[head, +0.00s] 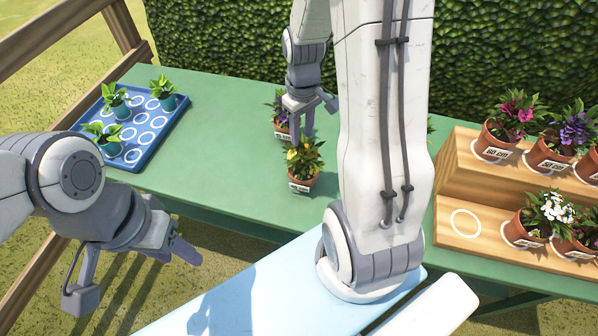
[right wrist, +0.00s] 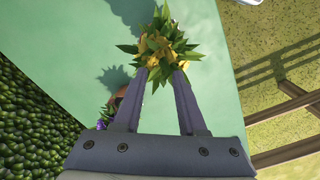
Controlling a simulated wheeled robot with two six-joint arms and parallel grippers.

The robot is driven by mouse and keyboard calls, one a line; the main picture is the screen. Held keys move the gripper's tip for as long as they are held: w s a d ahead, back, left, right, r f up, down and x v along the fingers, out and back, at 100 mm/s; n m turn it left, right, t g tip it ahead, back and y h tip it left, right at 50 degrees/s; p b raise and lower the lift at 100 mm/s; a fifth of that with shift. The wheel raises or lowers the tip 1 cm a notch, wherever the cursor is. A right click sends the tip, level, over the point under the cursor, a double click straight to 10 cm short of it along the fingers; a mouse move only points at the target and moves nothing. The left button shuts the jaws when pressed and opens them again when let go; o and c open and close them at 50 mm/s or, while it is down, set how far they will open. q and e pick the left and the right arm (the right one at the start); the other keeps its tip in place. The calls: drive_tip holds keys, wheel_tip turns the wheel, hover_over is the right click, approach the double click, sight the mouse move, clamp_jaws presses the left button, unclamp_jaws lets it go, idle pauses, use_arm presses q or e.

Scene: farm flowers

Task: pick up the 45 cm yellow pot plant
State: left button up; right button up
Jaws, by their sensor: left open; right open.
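A yellow-flowered plant (head: 303,160) stands upright in a terracotta pot on the green table. Its white label (head: 299,188) is too small to read surely. My right gripper (head: 308,112) is open and points down, just behind and above this plant. In the right wrist view the yellow flowers and leaves (right wrist: 158,42) lie right at and beyond the open fingertips (right wrist: 167,75); the foliage hides the pot there. Nothing is held. My left gripper (head: 135,270) is open and empty at the front left, apart from the plants.
A purple-flowered pot plant (head: 280,118) stands close behind, partly hidden by my right gripper. A blue tray (head: 177,118) with small seedlings is at the left. A wooden stepped stand (head: 456,190) with several labelled pots is at the right. A hedge (head: 215,35) rises behind the table (head: 225,175).

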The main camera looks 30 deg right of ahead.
sight(303, 167)
drive_tip(key=d+f, duration=0.1)
drive_tip(key=f, duration=0.1)
drive_tip(key=d+f, duration=0.1)
drive_tip(key=f, duration=0.1)
drive_tip(key=d+f, duration=0.1)
drive_tip(key=f, duration=0.1)
drive_tip(key=shift+s+d+f, duration=0.2)
drive_tip(key=shift+d+f, duration=0.1)
drive_tip(key=shift+f, duration=0.05)
drive_tip(key=shift+s+d+f, duration=0.1)
drive_tip(key=shift+f, duration=1.3)
drive_tip(key=shift+d+f, duration=0.1)
drive_tip(key=shift+f, duration=1.25)
clamp_jaws()
